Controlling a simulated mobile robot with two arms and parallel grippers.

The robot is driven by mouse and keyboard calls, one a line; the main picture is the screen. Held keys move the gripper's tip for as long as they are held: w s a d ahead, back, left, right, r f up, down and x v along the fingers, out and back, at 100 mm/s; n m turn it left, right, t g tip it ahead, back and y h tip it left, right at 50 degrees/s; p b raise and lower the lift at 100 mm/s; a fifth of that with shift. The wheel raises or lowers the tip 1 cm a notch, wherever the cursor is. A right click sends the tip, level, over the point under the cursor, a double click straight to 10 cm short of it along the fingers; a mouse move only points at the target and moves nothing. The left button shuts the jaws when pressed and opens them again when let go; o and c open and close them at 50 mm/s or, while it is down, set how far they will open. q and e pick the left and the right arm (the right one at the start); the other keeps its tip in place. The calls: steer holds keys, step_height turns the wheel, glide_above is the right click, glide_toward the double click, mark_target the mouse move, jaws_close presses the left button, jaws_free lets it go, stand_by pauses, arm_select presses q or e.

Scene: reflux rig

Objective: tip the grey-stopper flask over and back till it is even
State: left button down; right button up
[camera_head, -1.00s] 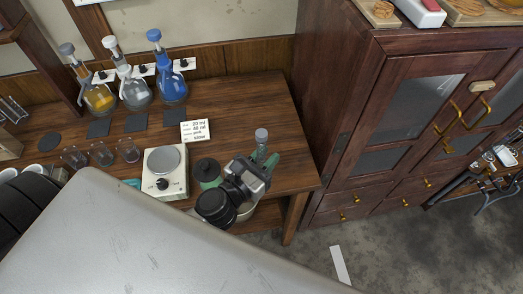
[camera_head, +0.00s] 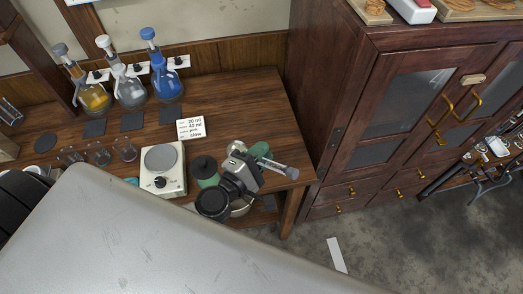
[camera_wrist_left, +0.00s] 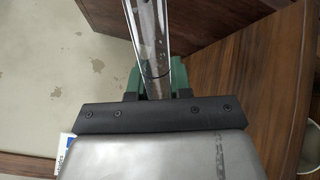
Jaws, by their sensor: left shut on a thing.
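My left gripper (camera_head: 262,158) is shut on the clear glass neck of the grey-stopper flask (camera_head: 277,166), over the front right corner of the bench. The neck is tilted well over to the right in the head view, with its grey stopper (camera_head: 292,173) at the right end. In the left wrist view the neck (camera_wrist_left: 150,40) runs up between the green finger pads. The flask's body is hidden behind my gripper and wrist, so I cannot see its contents. My right gripper is not in view.
Orange (camera_head: 95,98), clear (camera_head: 130,92) and blue (camera_head: 167,86) flasks stand at the back left. A wooden cabinet (camera_head: 390,120) stands right. The bench's back right is clear.

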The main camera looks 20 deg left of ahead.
arm_select(q)
steer(key=shift+m, duration=0.9)
steer(key=shift+n, duration=0.4)
steer(key=n+b, duration=0.1)
steer(key=n, duration=1.3)
steer(key=shift+b, duration=0.3)
